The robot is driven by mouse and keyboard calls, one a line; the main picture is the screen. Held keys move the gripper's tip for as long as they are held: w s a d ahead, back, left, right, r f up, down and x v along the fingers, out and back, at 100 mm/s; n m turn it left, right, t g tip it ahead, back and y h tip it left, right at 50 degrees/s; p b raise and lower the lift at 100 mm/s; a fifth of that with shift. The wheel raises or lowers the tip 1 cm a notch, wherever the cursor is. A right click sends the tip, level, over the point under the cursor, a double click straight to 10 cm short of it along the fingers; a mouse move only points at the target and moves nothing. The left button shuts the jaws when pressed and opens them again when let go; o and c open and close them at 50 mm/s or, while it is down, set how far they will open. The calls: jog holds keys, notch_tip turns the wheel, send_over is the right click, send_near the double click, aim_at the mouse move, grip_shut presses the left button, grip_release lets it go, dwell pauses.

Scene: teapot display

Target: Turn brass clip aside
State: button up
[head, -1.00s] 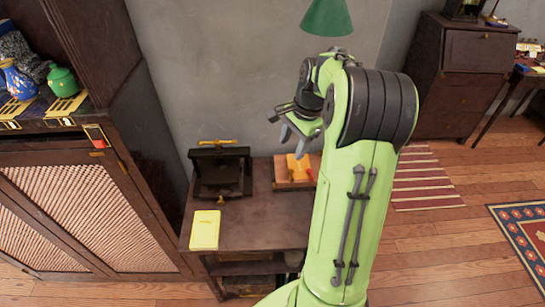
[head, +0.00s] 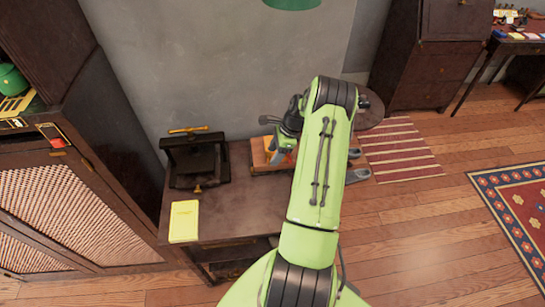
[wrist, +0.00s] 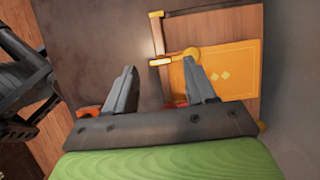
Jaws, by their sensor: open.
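The brass clip (wrist: 190,55) is a small round-headed bar at the edge of an orange-yellow plate (wrist: 238,75) marked with pale diamonds, in the wrist view. The plate lies on a wooden block (head: 258,162) on the low dark table in the head view. My gripper (wrist: 156,65) is open, its two grey fingers apart with nothing seen held between them. The clip shows just beyond the right fingertip; I cannot tell whether they touch. In the head view my arm hides most of the gripper and part of the block.
A black press-like stand (head: 195,163) with a brass bar on top and a yellow pad (head: 184,221) are on the table's left side. A tall dark cabinet (head: 75,200) stands at left. The table (head: 235,215) has bare room in front of the block.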

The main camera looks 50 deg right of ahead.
aim_at(269, 157)
jog(key=shift+x, duration=1.15)
grip_shut()
